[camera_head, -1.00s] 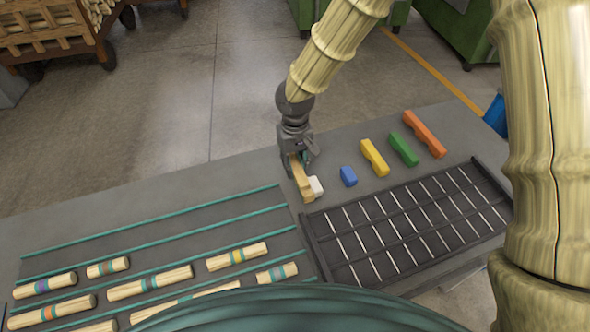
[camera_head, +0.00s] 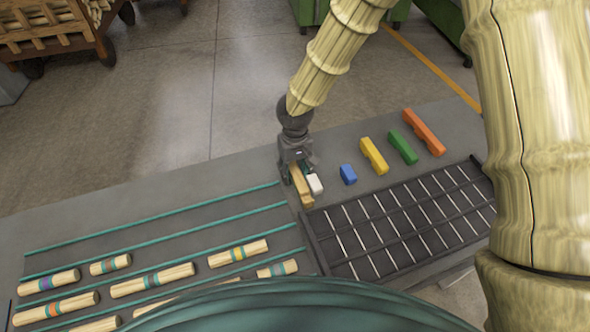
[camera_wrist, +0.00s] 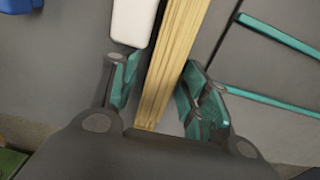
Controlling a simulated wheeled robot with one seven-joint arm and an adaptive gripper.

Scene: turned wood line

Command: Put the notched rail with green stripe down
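A pale wooden rail (camera_head: 301,187) lies on the grey table left of a white block (camera_head: 315,183), with a stepped notch near its front end. No green stripe shows on its visible part. In the wrist view the rail (camera_wrist: 172,62) runs lengthwise between the fingers and under the palm. My gripper (camera_wrist: 162,88) is open around it, with a clear gap on the left and a narrow one on the right. In the head view my gripper (camera_head: 298,172) points down over the rail's far end, which it hides.
Blue (camera_head: 348,174), yellow (camera_head: 374,156), green (camera_head: 403,147) and orange (camera_head: 424,131) blocks stand right of the white one. A dark gridded tray (camera_head: 318,246) lies in front of them. Several banded wooden pieces (camera_head: 152,281) lie between teal strips at left. The table's back left is clear.

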